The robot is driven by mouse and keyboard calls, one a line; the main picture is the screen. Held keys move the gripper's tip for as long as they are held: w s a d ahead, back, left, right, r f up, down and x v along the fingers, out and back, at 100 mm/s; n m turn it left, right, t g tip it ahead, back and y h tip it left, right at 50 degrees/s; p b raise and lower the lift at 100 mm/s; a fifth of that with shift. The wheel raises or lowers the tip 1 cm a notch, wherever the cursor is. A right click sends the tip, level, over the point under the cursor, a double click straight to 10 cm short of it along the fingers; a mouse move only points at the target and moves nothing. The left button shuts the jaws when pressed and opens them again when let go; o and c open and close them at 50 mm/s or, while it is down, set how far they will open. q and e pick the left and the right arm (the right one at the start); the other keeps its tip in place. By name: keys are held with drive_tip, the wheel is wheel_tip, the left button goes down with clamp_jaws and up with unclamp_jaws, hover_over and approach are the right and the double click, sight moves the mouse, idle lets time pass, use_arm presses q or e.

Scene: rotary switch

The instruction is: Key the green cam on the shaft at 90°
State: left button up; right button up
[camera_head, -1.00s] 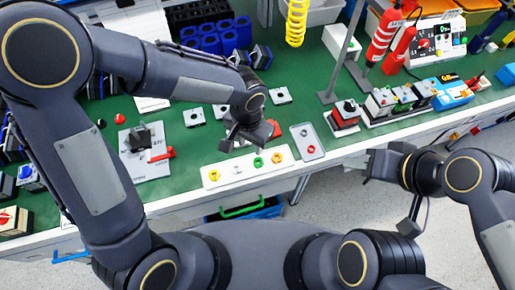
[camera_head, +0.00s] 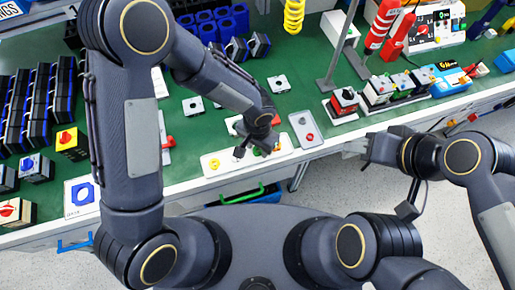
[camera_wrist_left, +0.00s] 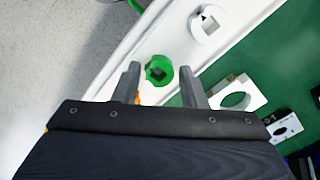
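The green cam (camera_wrist_left: 159,70) lies on the white strip tray (camera_head: 214,174), with a dark square hole in its middle. In the left wrist view it shows between and beyond the two fingers of my left gripper (camera_wrist_left: 160,86), which is open. In the head view this gripper (camera_head: 258,150) is over the tray and mostly covers the cam. The switch fixture is largely hidden behind my left arm; its red lever (camera_head: 168,142) shows, but its shaft does not. My right gripper (camera_head: 369,152) is off the table's front edge, apart from the parts.
A yellow cam (camera_head: 214,164) and an orange cam (camera_head: 277,148) share the tray, with a white cam (camera_wrist_left: 206,24) beside the green one. A grey tray (camera_head: 307,130) with a red part stands to the right. A metal stand (camera_head: 331,85) rises behind it.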

use_arm(q)
drive_tip(key=shift+c, duration=0.5)
drive_tip(key=c, duration=0.6)
drive_tip(key=shift+r, duration=0.1)
